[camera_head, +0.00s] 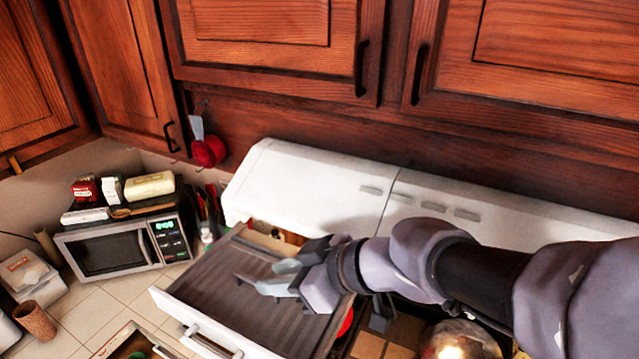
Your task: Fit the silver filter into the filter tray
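The filter tray (176,306) is pulled out from under the white range hood, with a white front edge and a handle. A grey-brown ribbed panel (215,283), which looks like the silver filter, lies over the tray. I cannot tell whether it is seated flush. My gripper (262,277) is above the panel, its two pale fingers spread apart with nothing visible between them. Contact with the panel is unclear. My gripper and arm hide the panel's right part and the tray's right end.
The white hood (310,190) sits below wooden cabinets (270,50). A microwave (120,247) with packages on top stands at left on the tiled counter. A brown cup (35,320) is at lower left. A shiny round pot (460,340) is below my arm.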

